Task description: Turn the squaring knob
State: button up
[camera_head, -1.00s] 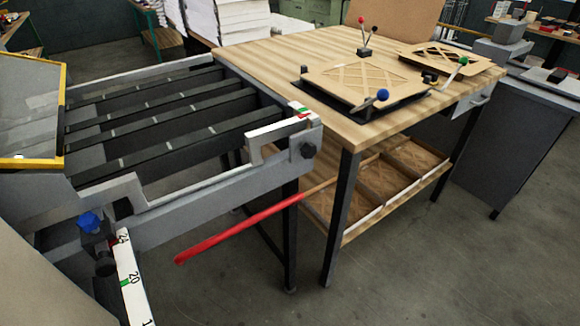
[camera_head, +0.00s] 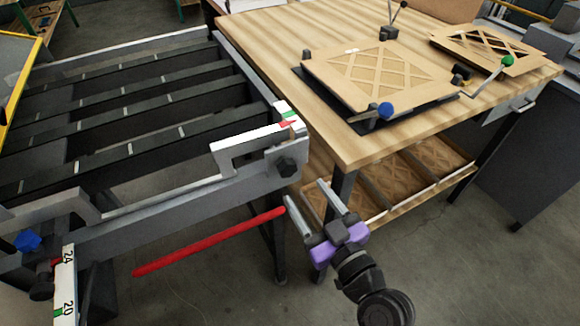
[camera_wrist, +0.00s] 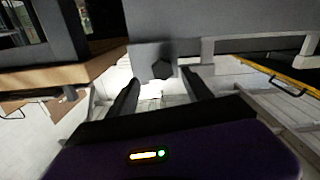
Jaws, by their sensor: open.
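The dark, faceted knob (camera_head: 286,166) sits on the front corner of the grey slatted machine, below a small red, white and green marker (camera_head: 287,117). It also shows in the wrist view (camera_wrist: 162,68), beyond and between my fingertips. I take this to be the squaring knob; no label shows. My gripper (camera_head: 305,192), with purple finger mounts, is open and empty. It is just right of and below the knob in the head view, its fingers pointing up toward the machine corner. In the wrist view my gripper (camera_wrist: 162,83) appears apart from the knob.
A red bar (camera_head: 210,242) juts out below the machine's front rail. A wooden workbench (camera_head: 270,35) with lattice-filled frames and ball-topped levers stands close on the right. A blue knob (camera_head: 27,240) and a numbered scale (camera_head: 65,285) are at front left. The floor in front is open.

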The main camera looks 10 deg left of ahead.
aim_at(290, 172)
jog(key=x, duration=0.2)
jog(key=p+x, duration=0.1)
jog(key=x, duration=0.2)
jog(key=p+x, duration=0.1)
jog(key=x, duration=0.2)
jog(key=shift+a+r, duration=0.3)
grip_shut()
